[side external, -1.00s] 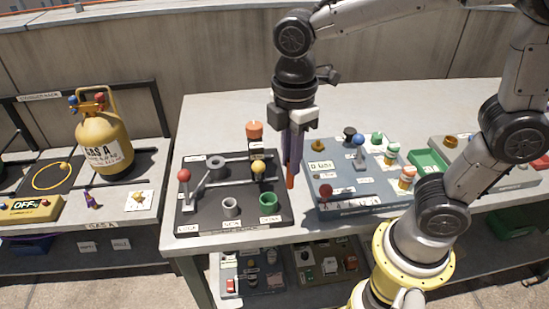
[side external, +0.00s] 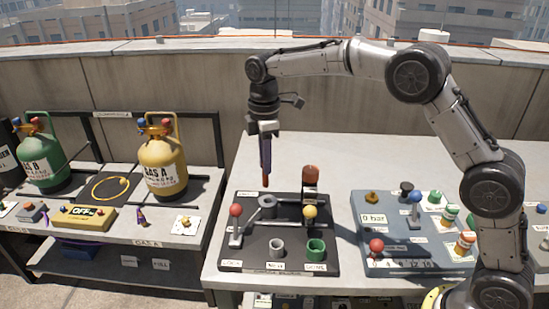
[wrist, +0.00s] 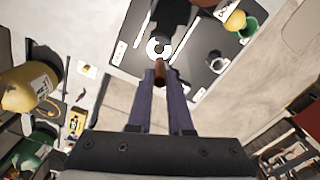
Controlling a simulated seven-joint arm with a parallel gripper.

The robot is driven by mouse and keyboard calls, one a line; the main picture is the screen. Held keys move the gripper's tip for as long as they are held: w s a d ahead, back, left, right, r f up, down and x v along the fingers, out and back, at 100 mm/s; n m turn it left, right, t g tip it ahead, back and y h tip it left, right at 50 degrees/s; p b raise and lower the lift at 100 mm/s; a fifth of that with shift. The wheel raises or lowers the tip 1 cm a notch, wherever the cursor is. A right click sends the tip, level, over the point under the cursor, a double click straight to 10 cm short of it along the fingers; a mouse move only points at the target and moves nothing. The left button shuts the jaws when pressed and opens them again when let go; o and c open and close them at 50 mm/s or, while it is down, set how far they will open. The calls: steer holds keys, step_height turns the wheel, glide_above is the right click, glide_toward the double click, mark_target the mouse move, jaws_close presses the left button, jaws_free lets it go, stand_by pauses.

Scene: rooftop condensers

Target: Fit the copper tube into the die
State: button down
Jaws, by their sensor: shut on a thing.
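My gripper (side external: 265,162) has purple fingers pointing down and is shut on the copper tube (side external: 266,175). The tube's orange-brown end sticks out below the fingers, roughly upright. In the wrist view the tube (wrist: 160,72) shows between the fingertips. The die appears to be the grey ring-shaped piece (side external: 267,207) at the back left of the black board (side external: 285,262). The tube is above and apart from it, near its back side. In the wrist view a pale ring (wrist: 157,48) lies just beyond the tube's end; I cannot tell exact alignment.
The board carries a red-knobbed lever (side external: 236,213), a yellow knob (side external: 309,211), a grey cup (side external: 277,247), a green cup (side external: 316,249) and a copper-coloured cylinder (side external: 311,174). A blue-grey gauge panel (side external: 385,262) is right. A yellow gas bottle (side external: 163,168) stands left.

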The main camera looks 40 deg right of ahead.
steer(key=shift+d+f, duration=0.3)
steer(key=shift+f, duration=2.05)
steer(key=shift+f, duration=2.5)
stand_by(0.5)
steer(key=c, duration=0.8)
jaws_free()
steer(key=shift+o, duration=0.2)
steer(key=shift+r, duration=0.1)
step_height(320, 180, up, 14)
steer(key=shift+f, duration=0.15)
